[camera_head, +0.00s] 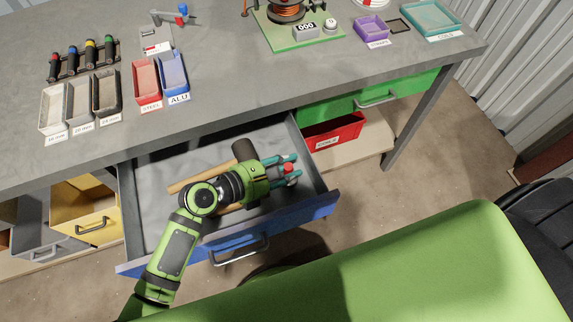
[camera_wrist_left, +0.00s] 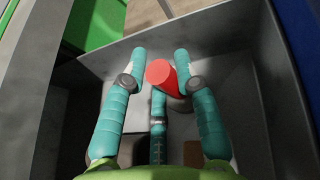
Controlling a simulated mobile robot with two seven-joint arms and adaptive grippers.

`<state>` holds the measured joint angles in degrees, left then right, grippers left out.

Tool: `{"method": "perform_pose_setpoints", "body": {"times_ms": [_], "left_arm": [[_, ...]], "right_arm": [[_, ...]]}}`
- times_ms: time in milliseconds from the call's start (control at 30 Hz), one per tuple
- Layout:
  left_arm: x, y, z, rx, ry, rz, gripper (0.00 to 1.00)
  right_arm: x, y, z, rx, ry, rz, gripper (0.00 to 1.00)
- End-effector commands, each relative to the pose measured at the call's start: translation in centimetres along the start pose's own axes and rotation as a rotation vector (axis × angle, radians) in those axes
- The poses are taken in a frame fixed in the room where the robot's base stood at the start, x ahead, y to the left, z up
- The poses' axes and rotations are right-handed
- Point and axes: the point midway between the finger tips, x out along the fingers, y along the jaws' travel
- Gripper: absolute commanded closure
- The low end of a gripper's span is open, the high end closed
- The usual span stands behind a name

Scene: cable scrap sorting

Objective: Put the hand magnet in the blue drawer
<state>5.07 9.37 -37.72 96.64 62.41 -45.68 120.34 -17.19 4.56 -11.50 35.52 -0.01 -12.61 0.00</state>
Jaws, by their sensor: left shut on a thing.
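The blue drawer (camera_head: 300,213) is pulled out below the bench, its grey inside open from above. My left gripper (camera_head: 288,169) is over the right part of the drawer, its teal fingers shut on a red piece, which I take to be the hand magnet (camera_head: 288,168). In the left wrist view the magnet's round red end (camera_wrist_left: 160,73) shows between the fingers (camera_wrist_left: 160,80), with the grey drawer walls (camera_wrist_left: 215,40) around and beyond. My right gripper is not in view.
Wooden sticks (camera_head: 198,178) lie in the drawer under my arm. A green drawer (camera_head: 415,88) and a red bin (camera_head: 340,132) are at right; a yellow bin (camera_head: 97,225) is at left. Small red (camera_head: 147,82) and blue (camera_head: 174,75) trays stand on the grey bench (camera_head: 225,85).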

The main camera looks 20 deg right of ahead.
Motion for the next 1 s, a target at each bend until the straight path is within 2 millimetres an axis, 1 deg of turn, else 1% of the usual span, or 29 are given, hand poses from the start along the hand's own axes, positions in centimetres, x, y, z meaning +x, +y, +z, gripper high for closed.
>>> {"method": "perform_pose_setpoints", "body": {"times_ms": [300, 433, 467, 500, 833, 967, 1000], "left_arm": [[0.4, 0.0, -0.9, -0.001, -0.001, 0.000, 1.00], [0.4, 0.0, -0.9, -0.001, -0.001, 0.000, 1.00], [0.4, -0.1, -1.0, -0.001, 0.000, 0.000, 0.58], [0.4, -0.1, -1.0, -0.001, 0.000, 0.000, 0.46], [0.4, 0.0, -0.9, -0.001, 0.000, 0.000, 0.46], [0.0, 0.0, 0.1, 0.001, -0.001, 0.001, 0.46], [-0.4, 0.1, 0.4, 0.001, 0.000, 0.001, 0.46]], "right_arm": [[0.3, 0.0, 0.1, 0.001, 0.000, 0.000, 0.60], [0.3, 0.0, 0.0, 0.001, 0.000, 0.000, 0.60], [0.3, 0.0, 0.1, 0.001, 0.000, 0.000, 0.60], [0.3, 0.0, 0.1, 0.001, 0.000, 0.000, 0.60], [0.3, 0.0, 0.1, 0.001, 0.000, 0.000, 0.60], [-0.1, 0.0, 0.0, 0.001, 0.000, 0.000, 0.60], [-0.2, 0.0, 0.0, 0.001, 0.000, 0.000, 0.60]]}}
